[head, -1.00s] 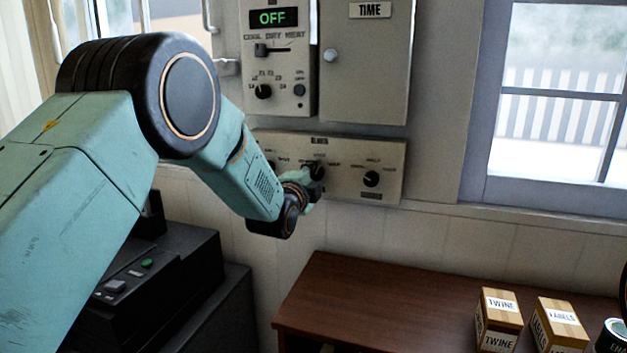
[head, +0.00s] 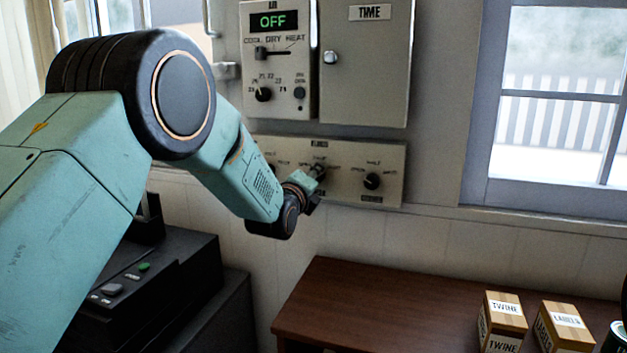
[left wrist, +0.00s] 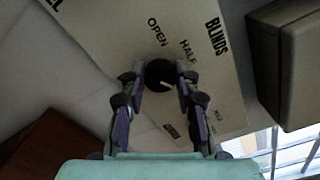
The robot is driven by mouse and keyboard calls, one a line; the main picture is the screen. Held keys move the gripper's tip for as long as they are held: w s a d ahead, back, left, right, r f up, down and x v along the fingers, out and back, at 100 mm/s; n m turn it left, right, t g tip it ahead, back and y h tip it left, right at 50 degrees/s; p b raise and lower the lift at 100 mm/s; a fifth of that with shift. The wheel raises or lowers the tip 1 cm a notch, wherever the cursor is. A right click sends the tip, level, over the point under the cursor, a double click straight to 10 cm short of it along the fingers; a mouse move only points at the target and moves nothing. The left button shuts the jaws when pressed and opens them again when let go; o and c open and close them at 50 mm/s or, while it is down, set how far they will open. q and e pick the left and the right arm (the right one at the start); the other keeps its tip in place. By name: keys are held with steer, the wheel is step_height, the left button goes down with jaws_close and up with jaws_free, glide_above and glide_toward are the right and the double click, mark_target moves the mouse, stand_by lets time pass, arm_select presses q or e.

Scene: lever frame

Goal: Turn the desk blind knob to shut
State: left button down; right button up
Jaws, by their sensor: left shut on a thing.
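The blinds panel (head: 340,189) is a beige plate on the wall with several black knobs in a row. My left gripper (head: 318,174) reaches its middle knob and partly hides it in the head view. In the left wrist view the fingers of my left gripper (left wrist: 158,82) are closed around the sides of that round black knob (left wrist: 159,72). Its white pointer mark is turned away from the OPEN label, on the side past HALF. The SHUT label cannot be read. The right-hand knob (head: 372,181) stands free. My right gripper is out of view.
Above the panel are the air control box (head: 278,90), reading OFF, and a TIME cabinet (head: 365,85). A brown desk (head: 390,305) with TWINE (head: 502,320) and LABELS (head: 563,328) boxes stands below right. A black machine (head: 165,290) is below my left arm.

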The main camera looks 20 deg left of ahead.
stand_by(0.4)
arm_select(q)
steer(key=c, duration=1)
jaws_free()
steer(key=s, duration=1.2)
steer(key=shift+a, duration=0.15)
steer(key=shift+s+f, duration=0.1)
